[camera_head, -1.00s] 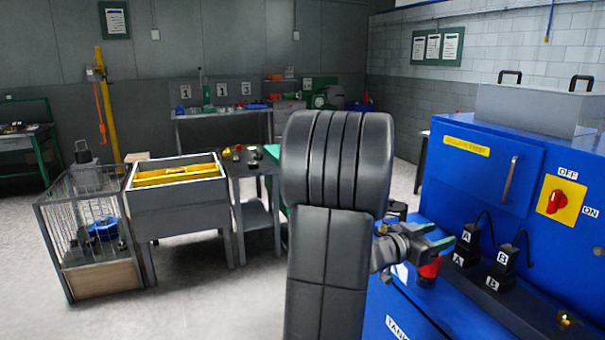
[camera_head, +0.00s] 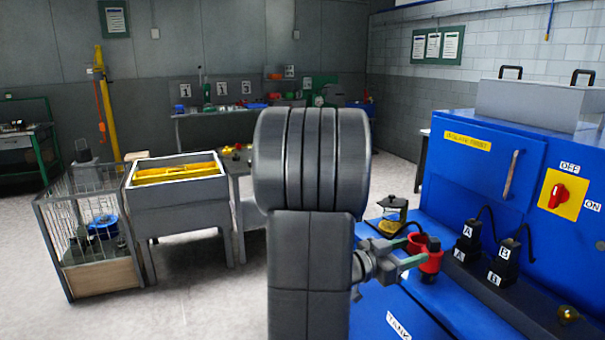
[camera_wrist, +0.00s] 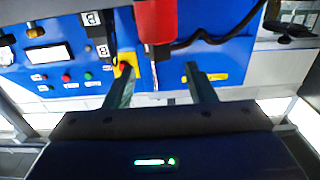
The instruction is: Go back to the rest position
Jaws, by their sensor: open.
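My gripper (camera_head: 408,250) is over the front of the blue bench, left of the black blocks. Its two fingers are apart. My own dark arm hides the middle of the head view.
Black blocks marked A (camera_head: 467,242) and B (camera_head: 506,262) stand on the blue machine (camera_head: 485,165), beside a red switch (camera_head: 558,195). A grey bin (camera_head: 178,190) and wire cage (camera_head: 90,235) stand left; floor between is clear.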

